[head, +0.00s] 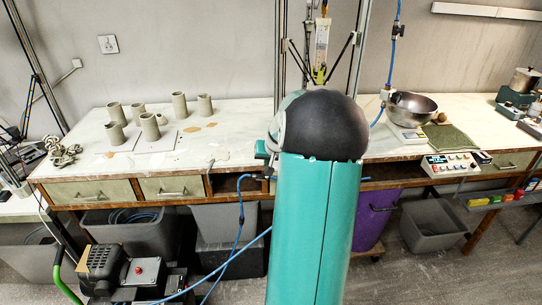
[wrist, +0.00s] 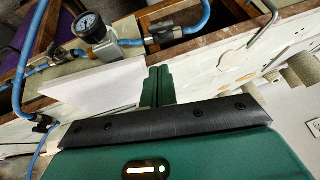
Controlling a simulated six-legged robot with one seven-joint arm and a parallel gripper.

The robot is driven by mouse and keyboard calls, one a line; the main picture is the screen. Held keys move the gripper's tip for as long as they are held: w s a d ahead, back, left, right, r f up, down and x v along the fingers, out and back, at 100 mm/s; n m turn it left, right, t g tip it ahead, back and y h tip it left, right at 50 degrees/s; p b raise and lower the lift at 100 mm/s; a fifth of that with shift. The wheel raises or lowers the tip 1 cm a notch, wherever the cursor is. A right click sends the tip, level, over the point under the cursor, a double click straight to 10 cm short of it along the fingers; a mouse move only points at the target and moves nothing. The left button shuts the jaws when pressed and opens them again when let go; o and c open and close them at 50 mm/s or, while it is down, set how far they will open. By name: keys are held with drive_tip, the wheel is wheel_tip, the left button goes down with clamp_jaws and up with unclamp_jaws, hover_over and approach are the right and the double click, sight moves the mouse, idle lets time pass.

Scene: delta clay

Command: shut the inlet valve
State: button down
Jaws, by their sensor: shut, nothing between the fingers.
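In the wrist view, blue air tubing runs along the bench front to a round pressure gauge (wrist: 88,25) on a metal fitting (wrist: 105,48). A metal and dark inline fitting (wrist: 160,33) sits on the tubing to the right and looks like a valve; I cannot tell its handle position. My gripper (wrist: 158,84) is shut, its green fingers together and empty, apart from these fittings and below them in the picture. In the head view my green arm hides the gripper and the gauge.
The workbench (head: 240,136) carries several grey clay cylinders (head: 150,127) at left. A metal bowl (head: 411,107) stands on a scale at right. A control box (head: 450,164) is at the front edge. Below are a purple bin (head: 374,217) and a compressor (head: 105,267).

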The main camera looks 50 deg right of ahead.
sight(263, 178)
drive_tip(key=shift+w+a+f, duration=0.1)
drive_tip(key=shift+f, duration=0.8)
drive_tip(key=shift+w+a+f, duration=0.15)
drive_tip(key=shift+f, duration=0.8)
drive_tip(key=shift+w+a+f, duration=0.1)
drive_tip(key=shift+f, duration=0.8)
drive_tip(key=shift+s+d+f+m+t+y, duration=0.2)
drive_tip(key=shift+m+t+y, duration=0.2)
drive_tip(key=shift+m+t, duration=0.15)
